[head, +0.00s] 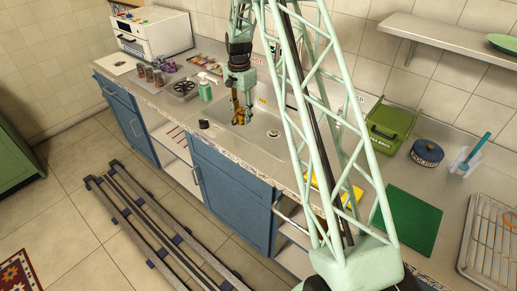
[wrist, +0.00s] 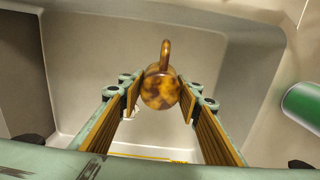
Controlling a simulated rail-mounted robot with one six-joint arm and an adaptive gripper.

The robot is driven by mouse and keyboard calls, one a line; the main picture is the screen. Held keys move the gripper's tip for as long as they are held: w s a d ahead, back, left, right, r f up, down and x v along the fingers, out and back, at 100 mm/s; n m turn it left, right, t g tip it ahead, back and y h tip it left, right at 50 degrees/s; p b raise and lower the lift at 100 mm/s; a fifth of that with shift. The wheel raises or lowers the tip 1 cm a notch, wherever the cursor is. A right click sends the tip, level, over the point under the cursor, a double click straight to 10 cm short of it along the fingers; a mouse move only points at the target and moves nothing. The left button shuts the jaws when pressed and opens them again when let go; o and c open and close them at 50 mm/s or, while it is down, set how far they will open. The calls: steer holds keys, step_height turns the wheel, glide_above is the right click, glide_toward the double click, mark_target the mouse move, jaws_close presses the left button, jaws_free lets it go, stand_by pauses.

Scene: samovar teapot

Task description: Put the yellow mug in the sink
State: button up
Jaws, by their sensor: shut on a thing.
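The yellow mug (wrist: 160,92), mottled yellow and brown with its handle pointing up in the picture, sits between the fingers of my gripper (wrist: 161,87) in the wrist view. My gripper (head: 240,110) is shut on it. In the head view the mug (head: 238,118) shows small under the gripper, over the sink (head: 265,133). The grey sink basin (wrist: 80,60) fills the background of the wrist view. I cannot tell how high the mug is above the basin floor.
A green bottle (head: 205,92) stands left of the sink; a green cylinder (wrist: 301,104) shows at the right in the wrist view. A small black object (head: 203,124) lies at the sink's left front. A green bin (head: 390,127) and green mat (head: 408,219) are farther right.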

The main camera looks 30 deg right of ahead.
stand_by(0.3)
step_height(320, 180, down, 6)
steer(key=b, duration=0.1)
stand_by(0.5)
steer(key=shift+f, duration=0.2)
steer(key=shift+f+b, duration=0.45)
steer(key=shift+f, duration=1.3)
steer(key=shift+f, duration=0.65)
steer(key=o, duration=0.9)
steer(key=shift+r, duration=0.2)
